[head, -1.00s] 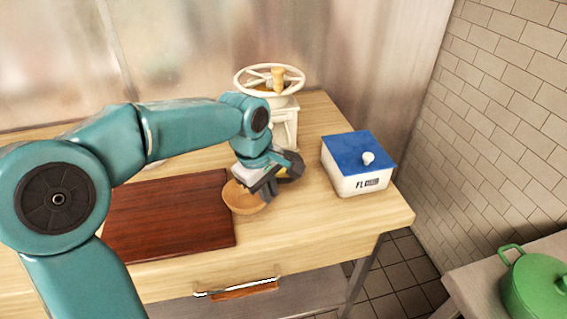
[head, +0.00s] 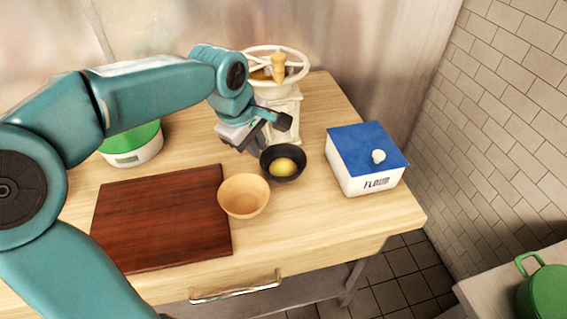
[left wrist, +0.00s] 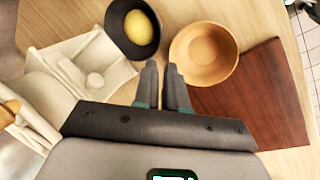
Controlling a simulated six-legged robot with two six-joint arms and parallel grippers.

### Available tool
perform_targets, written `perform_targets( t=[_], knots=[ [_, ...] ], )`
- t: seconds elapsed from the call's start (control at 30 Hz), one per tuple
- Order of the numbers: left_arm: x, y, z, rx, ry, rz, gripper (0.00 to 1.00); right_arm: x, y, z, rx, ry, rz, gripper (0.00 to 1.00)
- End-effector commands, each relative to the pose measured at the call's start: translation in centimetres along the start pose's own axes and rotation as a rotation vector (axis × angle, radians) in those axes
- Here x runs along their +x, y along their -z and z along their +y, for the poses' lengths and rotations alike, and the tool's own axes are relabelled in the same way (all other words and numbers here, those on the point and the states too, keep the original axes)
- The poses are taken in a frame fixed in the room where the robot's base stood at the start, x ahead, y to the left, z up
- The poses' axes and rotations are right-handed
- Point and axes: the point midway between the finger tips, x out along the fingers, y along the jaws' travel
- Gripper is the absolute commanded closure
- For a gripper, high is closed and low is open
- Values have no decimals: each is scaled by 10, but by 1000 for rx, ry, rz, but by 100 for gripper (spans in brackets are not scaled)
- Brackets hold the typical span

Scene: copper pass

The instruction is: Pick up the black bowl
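The black bowl (head: 269,174) sits on the wooden table with a yellow, lemon-like fruit (head: 283,167) in it. In the left wrist view the black bowl (left wrist: 115,36) is at the top, just beyond my fingers. My left gripper (head: 256,146) is at the bowl's back left side in the head view, above the table. Its fingers (left wrist: 161,68) are parted by a narrow gap with nothing between them. Whether they touch the bowl I cannot tell. My right gripper is in no view.
A tan bowl (head: 243,196) stands close in front, beside a dark red-brown board (head: 160,220). A white grinder (head: 281,115) stands behind. A blue-lidded flour box (head: 366,160) is to the right. A green-topped scale (head: 133,148) is behind the board. The table's front right is clear.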

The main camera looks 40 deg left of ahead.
Motion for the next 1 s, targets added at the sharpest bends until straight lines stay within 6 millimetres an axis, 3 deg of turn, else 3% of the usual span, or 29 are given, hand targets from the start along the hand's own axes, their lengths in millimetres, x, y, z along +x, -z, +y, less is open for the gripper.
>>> perform_targets(
  t=[0.1, 0.3, 0.47, 0.8, 1.0],
  knots=[
    [31, -1, -2, 1, 8, -1, 89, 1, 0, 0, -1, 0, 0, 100],
    [66, -1, -2, 0, 5, -1, 89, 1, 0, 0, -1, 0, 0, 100],
    [77, -1, -1, 1, 4, -1, 89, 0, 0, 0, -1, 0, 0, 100],
    [124, 3, 1, 0, 4, -2, 89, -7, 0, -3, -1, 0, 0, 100],
    [127, 3, 2, 0, 1, -1, 89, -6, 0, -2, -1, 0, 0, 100]
  ],
)
